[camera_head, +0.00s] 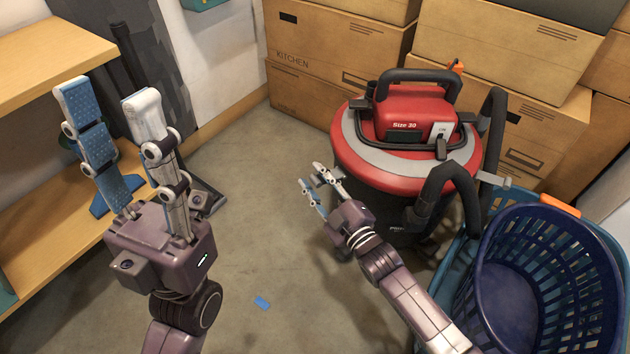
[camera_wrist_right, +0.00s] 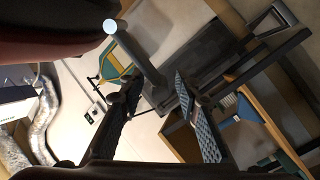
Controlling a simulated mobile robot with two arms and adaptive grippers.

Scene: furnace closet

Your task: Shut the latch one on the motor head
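The motor head (camera_head: 402,125) is the red top of a dark canister vacuum, with a grey ring and black handle. A small grey latch (camera_head: 495,181) juts outward from its right rim. My right gripper (camera_head: 319,187) is open and empty by the left rim of the head, on the opposite side from that latch. Any latch on the left rim cannot be made out there. In the wrist view my right fingers (camera_wrist_right: 160,120) are spread with nothing between them; a dark rounded edge of the vacuum (camera_wrist_right: 45,45) fills the top left. My left gripper (camera_head: 118,145) is raised, open and empty.
A black hose (camera_head: 434,190) loops at the vacuum's front right. Blue laundry baskets (camera_head: 510,270) stand at right. Cardboard boxes (camera_head: 300,55) are stacked behind. A wooden shelf (camera_head: 50,250) is at left. The floor between shelf and vacuum is mostly clear, with a blue scrap (camera_head: 262,303).

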